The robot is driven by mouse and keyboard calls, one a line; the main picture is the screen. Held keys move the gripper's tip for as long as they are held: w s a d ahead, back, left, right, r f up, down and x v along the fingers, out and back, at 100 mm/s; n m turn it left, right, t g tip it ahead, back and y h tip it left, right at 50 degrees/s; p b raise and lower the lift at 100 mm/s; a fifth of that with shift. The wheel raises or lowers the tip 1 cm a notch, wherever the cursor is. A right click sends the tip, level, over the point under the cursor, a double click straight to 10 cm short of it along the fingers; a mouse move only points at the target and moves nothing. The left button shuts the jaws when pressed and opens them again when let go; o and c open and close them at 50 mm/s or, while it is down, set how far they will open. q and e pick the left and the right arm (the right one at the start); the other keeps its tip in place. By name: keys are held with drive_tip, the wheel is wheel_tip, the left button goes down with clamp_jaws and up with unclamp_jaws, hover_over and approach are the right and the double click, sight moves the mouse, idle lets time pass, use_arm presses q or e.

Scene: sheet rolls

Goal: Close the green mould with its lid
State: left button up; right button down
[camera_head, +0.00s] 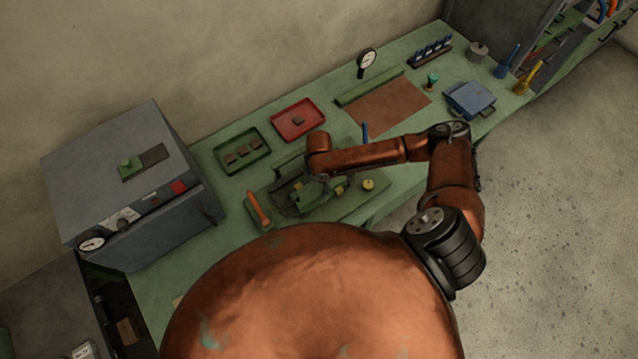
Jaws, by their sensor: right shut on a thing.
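My right gripper (318,184) reaches in from the right and points down over the work plate near the front of the green bench. It is shut on a green part that looks like the lid (308,198) of the green mould. The gripper and its wrist hide much of this spot. I cannot tell the mould's body clearly from the lid, or whether the two touch. My left gripper is not in view.
An orange handle (258,209) lies left of the gripper, and a yellow knob (368,184) is to its right. Behind are a green tray (262,164) and a red tray (313,127) with small pieces. A grey oven (95,180) stands left.

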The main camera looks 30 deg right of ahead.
drive_tip(key=c, duration=1.3)
unclamp_jaws()
drive_tip(key=o, duration=0.4)
drive_tip(key=shift+s, duration=0.1)
wheel_tip(320, 180, up, 12)
